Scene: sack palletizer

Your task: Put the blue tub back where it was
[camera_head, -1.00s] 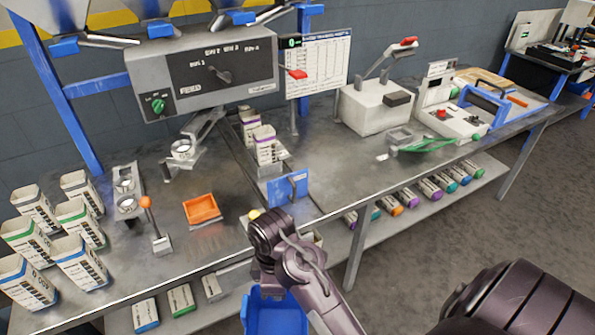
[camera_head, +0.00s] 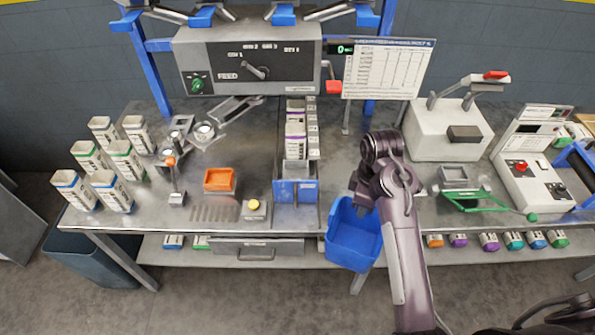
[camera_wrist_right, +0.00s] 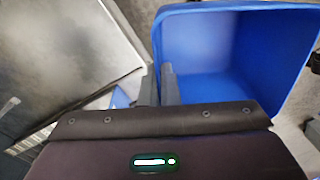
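The blue tub (camera_head: 352,245) hangs tilted in front of the bench's front edge, just right of the blue-fronted chute (camera_head: 296,192). My right gripper (camera_head: 364,198) is at its upper rim. In the right wrist view, the two grey fingers (camera_wrist_right: 160,86) are close together at the left wall of the tub (camera_wrist_right: 215,45), which appears pinched between them. The tub's visible inside looks empty. The fingertips are mostly hidden by the arm in the head view.
The steel bench (camera_head: 250,150) holds several open cartons (camera_head: 110,165) at left, an orange tray (camera_head: 219,180), a yellow button (camera_head: 253,205) and a sealer (camera_head: 448,130). A dark bin (camera_head: 95,262) stands on the floor under the left end. The floor in front is clear.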

